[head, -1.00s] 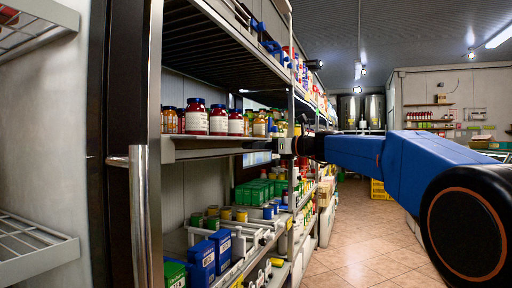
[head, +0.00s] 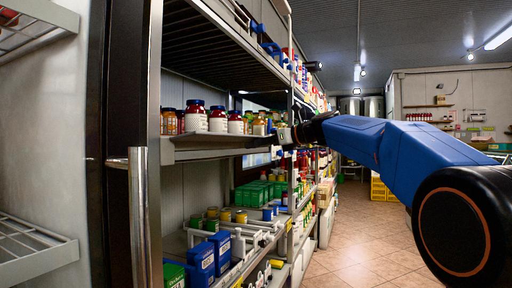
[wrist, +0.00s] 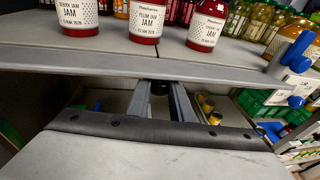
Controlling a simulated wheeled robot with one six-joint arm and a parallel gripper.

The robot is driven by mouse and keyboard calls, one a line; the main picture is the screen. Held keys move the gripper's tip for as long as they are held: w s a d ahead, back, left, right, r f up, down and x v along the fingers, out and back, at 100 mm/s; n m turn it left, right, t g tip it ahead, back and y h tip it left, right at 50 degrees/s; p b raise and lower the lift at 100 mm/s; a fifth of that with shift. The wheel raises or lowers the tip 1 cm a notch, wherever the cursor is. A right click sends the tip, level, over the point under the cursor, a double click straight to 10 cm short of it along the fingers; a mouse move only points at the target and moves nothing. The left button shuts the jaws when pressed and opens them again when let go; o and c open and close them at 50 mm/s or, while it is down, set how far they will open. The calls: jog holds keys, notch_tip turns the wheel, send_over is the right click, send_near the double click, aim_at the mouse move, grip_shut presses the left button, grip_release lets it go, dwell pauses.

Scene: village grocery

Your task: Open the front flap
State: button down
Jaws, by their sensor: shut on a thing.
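A long grey front flap (wrist: 100,60) runs along the front edge of the jam shelf in the wrist view. In the head view the same shelf front (head: 215,152) is seen at a steep angle. My gripper (wrist: 161,85) reaches to the flap's lower edge, with its two grey fingers closed around a small dark part there. Most of that part is hidden between the fingers. In the head view my gripper (head: 285,135) is at the far end of the shelf front, small and partly hidden. I cannot tell how far the flap is tilted.
Jam jars (wrist: 146,20) stand in a row just behind the flap. A blue clip with a price label (wrist: 297,60) is at the right. Lower shelves hold green boxes (head: 255,192) and blue boxes (head: 200,262). The tiled aisle (head: 350,230) is clear.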

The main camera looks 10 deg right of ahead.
dwell(0.3)
jog(key=c, duration=1.6)
grip_release()
jog(key=shift+o, duration=0.2)
jog(key=v, duration=1.7)
jog(key=shift+s+d+r, duration=0.1)
jog(key=shift+s+d, duration=0.05)
